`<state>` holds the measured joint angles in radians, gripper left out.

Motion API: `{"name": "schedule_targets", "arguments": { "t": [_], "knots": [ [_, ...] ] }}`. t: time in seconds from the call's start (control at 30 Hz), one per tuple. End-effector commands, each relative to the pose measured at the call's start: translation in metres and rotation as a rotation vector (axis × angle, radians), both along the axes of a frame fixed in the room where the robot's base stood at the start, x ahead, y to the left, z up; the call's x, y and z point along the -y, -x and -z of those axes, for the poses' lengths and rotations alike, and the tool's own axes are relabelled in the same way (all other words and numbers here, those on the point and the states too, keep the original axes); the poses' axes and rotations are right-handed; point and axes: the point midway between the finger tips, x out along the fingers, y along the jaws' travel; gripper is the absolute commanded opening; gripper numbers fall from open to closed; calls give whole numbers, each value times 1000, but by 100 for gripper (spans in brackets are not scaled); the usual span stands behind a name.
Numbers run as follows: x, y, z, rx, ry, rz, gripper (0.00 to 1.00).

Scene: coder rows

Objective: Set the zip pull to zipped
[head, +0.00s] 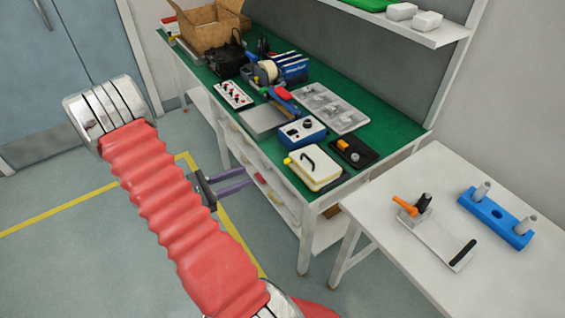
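A cream and yellow case (315,172) lies at the near end of the green bench top. It has a curved black piece on its top and a small yellow tab (287,160) at its left corner. This may be the zipped item with its pull, but it is too small to tell, and I cannot tell whether it is zipped. My gripper (247,177) is left of the bench, in front of its side and below the top. Its two purple-grey fingers point right, apart and with nothing between them. My red ribbed arm hides part of the floor.
A blue box with a knob (302,133), a black panel (353,152) and a grey tray (325,108) stand close around the case. A white table (490,275) at right holds a clamp fixture and a blue block (494,218). Floor left of the bench is clear.

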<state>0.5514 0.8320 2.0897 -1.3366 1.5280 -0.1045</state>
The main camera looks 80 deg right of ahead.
Motion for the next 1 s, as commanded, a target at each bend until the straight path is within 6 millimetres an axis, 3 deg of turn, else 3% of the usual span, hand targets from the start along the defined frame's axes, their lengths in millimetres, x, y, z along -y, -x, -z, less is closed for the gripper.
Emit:
{"name": "schedule_targets", "arguments": {
  "t": [0.13, 0.3, 0.77, 1.0],
  "knots": [
    [15, 8, 24, -92, -6, -33, 31],
    [23, 12, 36, -139, -6, -57, 31],
    [25, 13, 37, -144, -6, -59, 31],
    [39, 26, 36, -144, -7, -57, 31]
  ]
}}
